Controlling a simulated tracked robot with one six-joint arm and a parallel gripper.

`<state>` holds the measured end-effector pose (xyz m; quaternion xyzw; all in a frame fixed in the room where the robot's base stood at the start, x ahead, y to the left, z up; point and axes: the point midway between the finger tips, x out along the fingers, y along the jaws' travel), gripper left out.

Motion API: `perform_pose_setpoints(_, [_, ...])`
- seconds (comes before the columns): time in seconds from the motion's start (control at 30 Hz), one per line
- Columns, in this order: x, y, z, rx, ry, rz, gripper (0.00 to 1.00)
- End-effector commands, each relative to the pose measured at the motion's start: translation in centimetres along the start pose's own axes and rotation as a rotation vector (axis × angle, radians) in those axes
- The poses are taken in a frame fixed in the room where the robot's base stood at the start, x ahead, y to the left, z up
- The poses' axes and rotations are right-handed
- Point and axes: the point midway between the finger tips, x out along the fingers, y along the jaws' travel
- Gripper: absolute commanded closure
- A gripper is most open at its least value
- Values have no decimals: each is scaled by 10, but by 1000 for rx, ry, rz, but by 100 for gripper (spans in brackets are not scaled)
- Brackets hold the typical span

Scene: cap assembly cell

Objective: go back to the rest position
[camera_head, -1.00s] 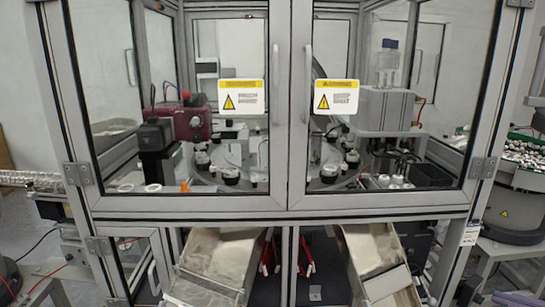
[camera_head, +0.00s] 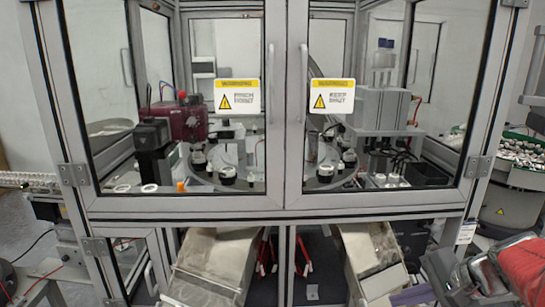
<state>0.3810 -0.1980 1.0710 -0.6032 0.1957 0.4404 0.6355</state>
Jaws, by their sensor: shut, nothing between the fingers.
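My gripper (camera_head: 440,274) is at the lower right edge of the head view, in front of the cell's right lower corner. Its dark end points left, with a grey body and a red arm part behind it. It is shut and holds nothing visible. The fingertips are small and partly lost against the dark frame. The glass-doored cell (camera_head: 285,207) stands in front of me with both doors closed.
Two metal chutes, left (camera_head: 215,265) and right (camera_head: 373,262), stick out below the doors. A feeder bowl (camera_head: 507,196) full of small parts stands at the right. A conveyor (camera_head: 28,180) runs in at the left. Caps sit on a round table inside the glass.

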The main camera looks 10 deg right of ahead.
Motion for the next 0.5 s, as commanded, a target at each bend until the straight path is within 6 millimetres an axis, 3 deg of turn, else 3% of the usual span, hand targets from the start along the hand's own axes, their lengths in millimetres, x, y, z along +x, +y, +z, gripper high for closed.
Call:
perform_pose_setpoints(0.2, [13,-1,56,-237,-3,111,100])
perform_pose_setpoints(0.5, [21,8,116,-566,14,233,100])
